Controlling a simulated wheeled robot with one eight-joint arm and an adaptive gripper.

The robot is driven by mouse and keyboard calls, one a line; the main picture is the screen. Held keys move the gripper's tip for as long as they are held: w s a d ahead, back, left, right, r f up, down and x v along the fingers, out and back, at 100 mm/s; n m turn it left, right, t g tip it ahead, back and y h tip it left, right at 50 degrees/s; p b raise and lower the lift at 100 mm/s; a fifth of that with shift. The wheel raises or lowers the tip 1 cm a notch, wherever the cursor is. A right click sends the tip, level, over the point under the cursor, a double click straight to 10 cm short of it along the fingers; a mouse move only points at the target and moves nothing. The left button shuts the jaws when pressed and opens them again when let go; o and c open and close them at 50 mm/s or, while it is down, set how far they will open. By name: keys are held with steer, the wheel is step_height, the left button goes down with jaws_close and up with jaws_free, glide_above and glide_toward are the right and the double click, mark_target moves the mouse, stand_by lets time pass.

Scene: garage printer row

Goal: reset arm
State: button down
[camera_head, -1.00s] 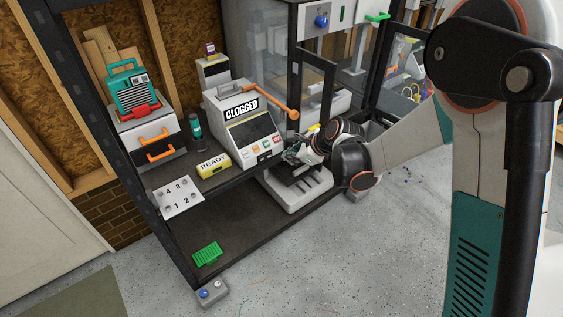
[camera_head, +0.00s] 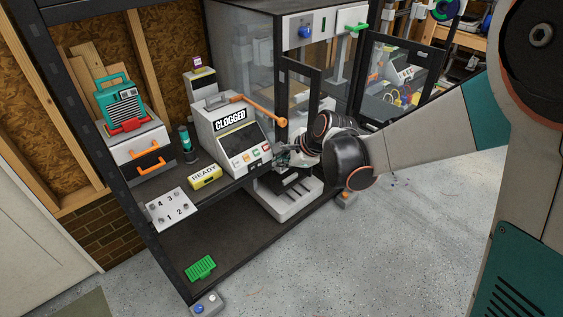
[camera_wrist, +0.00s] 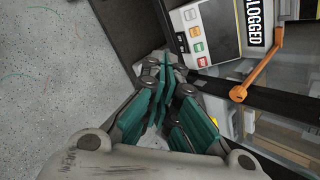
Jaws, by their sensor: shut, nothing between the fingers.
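My gripper (camera_head: 282,157) is in front of the lower right of the white machine (camera_head: 222,124) whose sign reads CLOGGED. In the wrist view the teal fingers of my gripper (camera_wrist: 165,75) are closed together with nothing between them. The machine's button panel (camera_wrist: 195,35) and orange lever (camera_wrist: 258,75) show beyond the fingers there. My wrist hides part of the shelf edge and of the white platform device (camera_head: 290,203) below.
A yellow READY block (camera_head: 205,177), a plate numbered 1 to 4 (camera_head: 171,209) and a teal bottle (camera_head: 186,138) are on the upper shelf. A green rack (camera_head: 200,268) lies on the lower shelf. An open clear-panelled door (camera_head: 393,75) stands right. Grey floor (camera_head: 330,270) is clear in front.

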steer(key=s+d+r+n+t+h, duration=0.1)
steer(key=s+d+r+n+h, duration=0.2)
steer(key=s+d+r+n, duration=0.65)
steer(key=s+d+r+n+h, duration=0.1)
steer(key=s+d+n, duration=0.5)
steer(key=s+d, duration=0.6)
steer(key=s+h, duration=0.1)
steer(key=s, duration=0.4)
steer(key=shift+d+r+t+h, duration=0.15)
steer(key=shift+t+h, duration=0.15)
